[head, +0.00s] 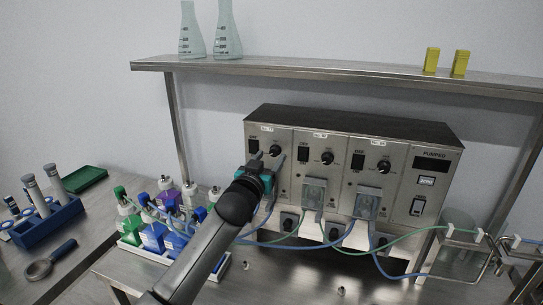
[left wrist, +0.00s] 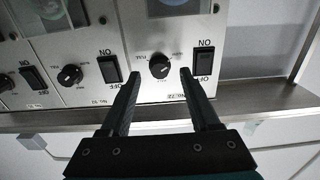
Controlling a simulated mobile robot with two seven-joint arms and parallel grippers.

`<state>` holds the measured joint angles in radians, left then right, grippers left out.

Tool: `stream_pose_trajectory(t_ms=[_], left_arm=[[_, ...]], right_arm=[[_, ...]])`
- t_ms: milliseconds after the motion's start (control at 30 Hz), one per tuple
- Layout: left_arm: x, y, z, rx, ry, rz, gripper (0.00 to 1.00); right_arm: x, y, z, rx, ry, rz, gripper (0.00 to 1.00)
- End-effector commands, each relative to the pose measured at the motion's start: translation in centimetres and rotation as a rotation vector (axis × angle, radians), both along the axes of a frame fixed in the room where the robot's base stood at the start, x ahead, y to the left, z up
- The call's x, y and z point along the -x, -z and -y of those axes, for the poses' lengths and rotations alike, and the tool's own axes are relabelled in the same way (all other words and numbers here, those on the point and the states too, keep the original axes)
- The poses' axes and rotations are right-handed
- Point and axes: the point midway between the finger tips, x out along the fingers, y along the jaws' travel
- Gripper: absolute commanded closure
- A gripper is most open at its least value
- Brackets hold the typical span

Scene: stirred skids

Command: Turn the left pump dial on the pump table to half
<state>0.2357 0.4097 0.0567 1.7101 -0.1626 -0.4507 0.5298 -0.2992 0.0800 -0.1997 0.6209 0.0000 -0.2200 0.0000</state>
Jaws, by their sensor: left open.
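The left pump dial (head: 275,151) is a small black knob on the steel front of the pump unit (head: 345,150), in its leftmost section. In the left wrist view, which is upside down, the same dial (left wrist: 159,66) shows with small scale marks around it. Its exact pointer angle is too small to tell. My left gripper (head: 268,158) is at the panel's left section, just in front of the dial. In the left wrist view the left gripper's fingers (left wrist: 159,76) are open, one on each side of the dial with a gap to both. My right gripper is not in view.
Black rocker switches (head: 254,147) sit beside each dial. Two more dials (head: 327,158) are to the right. Blue and green tubes run below the panel to coloured-label bottles (head: 152,236) in a white tray. A shelf (head: 330,75) with flasks is above.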

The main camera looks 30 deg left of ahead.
Motion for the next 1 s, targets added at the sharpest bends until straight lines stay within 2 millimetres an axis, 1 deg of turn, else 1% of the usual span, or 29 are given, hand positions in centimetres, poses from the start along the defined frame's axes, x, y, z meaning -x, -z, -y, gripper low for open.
stream_pose_trajectory(t_ms=[100,233,600,1000], left_arm=[[-1.0,0.0,-0.2,0.000,0.000,-0.001,0.38],[-1.7,0.0,-0.4,0.001,0.000,0.000,0.38],[-1.9,0.1,-0.4,0.000,0.000,-0.001,0.38],[-1.9,0.1,-0.4,0.000,0.000,-0.001,0.82]], right_arm=[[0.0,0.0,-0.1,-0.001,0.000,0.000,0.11],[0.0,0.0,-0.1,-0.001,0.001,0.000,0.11],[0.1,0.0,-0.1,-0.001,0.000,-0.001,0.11],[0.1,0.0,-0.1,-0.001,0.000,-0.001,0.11]])
